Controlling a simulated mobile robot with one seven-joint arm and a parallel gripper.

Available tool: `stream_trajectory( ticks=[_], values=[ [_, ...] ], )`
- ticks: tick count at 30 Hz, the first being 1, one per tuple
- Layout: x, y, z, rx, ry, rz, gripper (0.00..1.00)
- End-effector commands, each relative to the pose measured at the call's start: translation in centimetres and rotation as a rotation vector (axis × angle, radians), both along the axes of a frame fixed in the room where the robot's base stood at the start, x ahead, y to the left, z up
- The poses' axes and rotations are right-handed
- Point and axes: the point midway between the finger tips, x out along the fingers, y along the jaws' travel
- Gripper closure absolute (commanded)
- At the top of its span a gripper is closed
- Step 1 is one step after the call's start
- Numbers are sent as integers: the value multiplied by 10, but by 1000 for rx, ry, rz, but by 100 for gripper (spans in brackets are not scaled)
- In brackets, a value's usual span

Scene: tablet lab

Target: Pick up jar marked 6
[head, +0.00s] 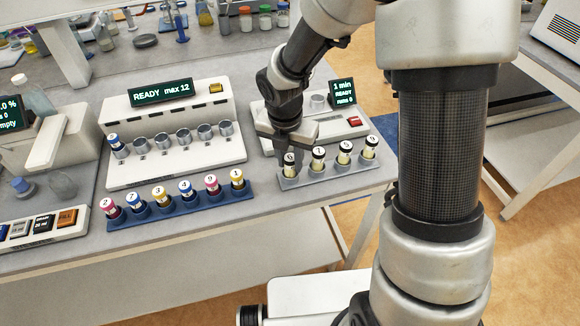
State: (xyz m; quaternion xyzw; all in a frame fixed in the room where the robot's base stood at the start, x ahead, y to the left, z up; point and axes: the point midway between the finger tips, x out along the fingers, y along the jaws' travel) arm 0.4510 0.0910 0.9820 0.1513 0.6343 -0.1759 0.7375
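Other jars (318,158) stand close to the right in the same rack. A blue rack (180,205) with coloured numbered jars lies to the left. Behind stand a white machine reading READY max 12 (175,165) and a smaller device with a 1 min display (342,92).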

Motion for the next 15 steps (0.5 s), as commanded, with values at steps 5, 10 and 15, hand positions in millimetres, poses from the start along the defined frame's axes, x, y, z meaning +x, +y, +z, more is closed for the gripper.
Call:
stream_trajectory(
  ticks=[5, 10, 15],
  values=[
    [0, 0, 0, 0, 0, 0, 97],
    [0, 0, 2, 0, -1, 0, 97],
    [1, 0, 25, 1, -5, -4, 97]
  ],
)
